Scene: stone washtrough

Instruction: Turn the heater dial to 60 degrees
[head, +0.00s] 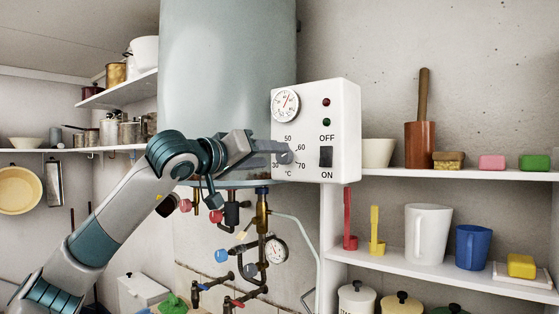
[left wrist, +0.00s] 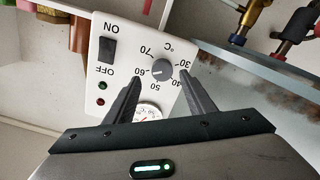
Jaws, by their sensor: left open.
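The heater dial is a round grey knob on a white control box (head: 343,130). In the left wrist view the dial (left wrist: 162,70) shows whole, with numbers 30 to 70 around it. A pale mark on its face appears to point towards the 60, though the picture is small. My left gripper (left wrist: 161,80) is open, its two dark fingers on either side of the dial, with visible gaps. In the head view my left gripper (head: 277,149) reaches the box from the left and partly covers the dial. My right gripper is not in view.
The box also carries a thermometer gauge (head: 286,105), two small lamps and a black rocker switch (head: 326,157) close to the dial. The tank (head: 225,70) stands behind my arm. Pipes and valves (head: 262,212) hang below. Shelves with mugs (head: 428,234) stand at the right.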

